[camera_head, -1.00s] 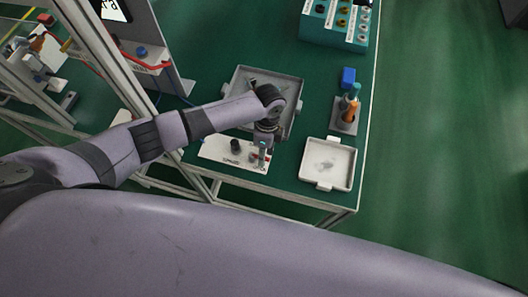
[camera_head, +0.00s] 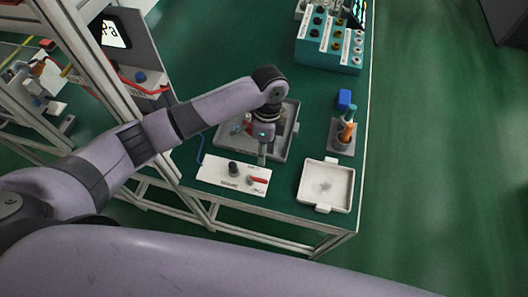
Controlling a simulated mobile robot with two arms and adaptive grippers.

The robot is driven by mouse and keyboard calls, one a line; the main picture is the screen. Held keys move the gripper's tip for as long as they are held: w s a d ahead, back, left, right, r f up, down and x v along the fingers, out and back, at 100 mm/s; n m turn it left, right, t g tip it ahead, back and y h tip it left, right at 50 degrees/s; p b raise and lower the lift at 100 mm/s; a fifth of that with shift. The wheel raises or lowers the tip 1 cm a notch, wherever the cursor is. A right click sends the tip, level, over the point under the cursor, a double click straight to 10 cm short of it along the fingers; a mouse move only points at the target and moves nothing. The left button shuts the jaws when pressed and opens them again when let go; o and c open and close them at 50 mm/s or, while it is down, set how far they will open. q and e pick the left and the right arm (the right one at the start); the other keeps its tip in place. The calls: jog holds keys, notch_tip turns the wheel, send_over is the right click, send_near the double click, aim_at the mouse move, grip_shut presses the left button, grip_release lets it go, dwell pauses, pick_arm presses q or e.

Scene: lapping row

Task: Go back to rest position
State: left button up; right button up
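My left arm comes in from the left, and its gripper (camera_head: 262,156) points down above the near edge of a grey tray (camera_head: 287,143). The gripper is small and seen from above, so I cannot tell whether its fingers are open or shut. Just in front of it lies a white panel (camera_head: 211,172) with a dark knob (camera_head: 233,168) and a red-handled part (camera_head: 258,180). Part of the grey tray and its contents is hidden behind my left wrist. My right gripper is not in view.
A white tray (camera_head: 342,187) sits at the table's near right corner. Behind it are a holder (camera_head: 335,146) with an orange-handled tool (camera_head: 347,131) and a blue block (camera_head: 344,99). A teal rack (camera_head: 312,55) stands at the back. A metal frame post (camera_head: 88,62) rises at left. Green floor lies open at right.

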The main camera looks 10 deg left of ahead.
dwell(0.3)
pick_arm(q)
jog(key=s+d+f+n+t+h, duration=0.1)
jog(key=s+d+n+t+h, duration=0.35)
jog(key=s, duration=0.45)
jog(key=s+a+r+n+t+y, duration=0.1)
jog(key=s+a+n+y, duration=0.1)
jog(key=s+a+n, duration=0.5)
jog(key=s+a+r+n+y, duration=0.1)
jog(key=s+a+n+y, duration=0.1)
jog(key=a+n, duration=0.5)
notch_tip(320, 180, down, 31)
jog(key=s+a+m+g+b, duration=0.1)
jog(key=s+a+m+b, duration=0.1)
jog(key=b, duration=0.2)
jog(key=s+a+f+g+b, duration=0.1)
jog(key=s+a+f+b, duration=0.1)
jog(key=s+f, duration=1.4)
notch_tip(320, 180, down, 2)
jog(key=shift+s+a+f+b, duration=0.2)
jog(key=shift+a+b, duration=0.1)
jog(key=shift+b, duration=0.3)
